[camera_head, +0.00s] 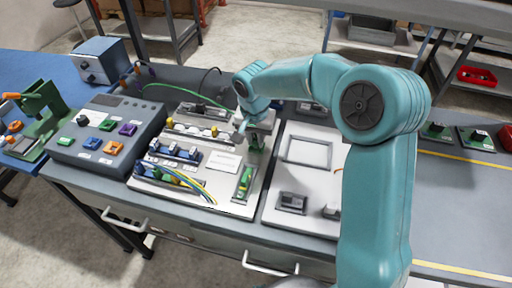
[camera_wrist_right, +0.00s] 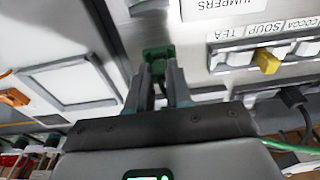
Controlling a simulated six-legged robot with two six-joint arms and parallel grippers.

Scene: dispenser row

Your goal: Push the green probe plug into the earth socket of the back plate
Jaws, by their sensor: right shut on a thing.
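My right gripper (camera_head: 244,127) is above the upper right part of the white back plate (camera_head: 223,197), fingers pointing down. In the right wrist view my right gripper (camera_wrist_right: 158,90) is shut on a small green piece, which I take to be the green probe plug (camera_wrist_right: 157,60), between its fingertips. A green cable (camera_head: 180,90) runs from the left side toward the gripper; it also shows in the wrist view (camera_wrist_right: 292,147). A green-and-yellow block (camera_head: 245,182) sits at the plate's right edge. I cannot tell which part is the earth socket, or whether the plug touches it. My left gripper is out of view.
A grey box with coloured buttons (camera_head: 108,130) stands left of the plate. Yellow and blue wires (camera_head: 190,183) cross the plate's lower part. A second pale panel (camera_head: 308,172) lies right of it. A blue-grey box (camera_head: 101,60) is at the back left.

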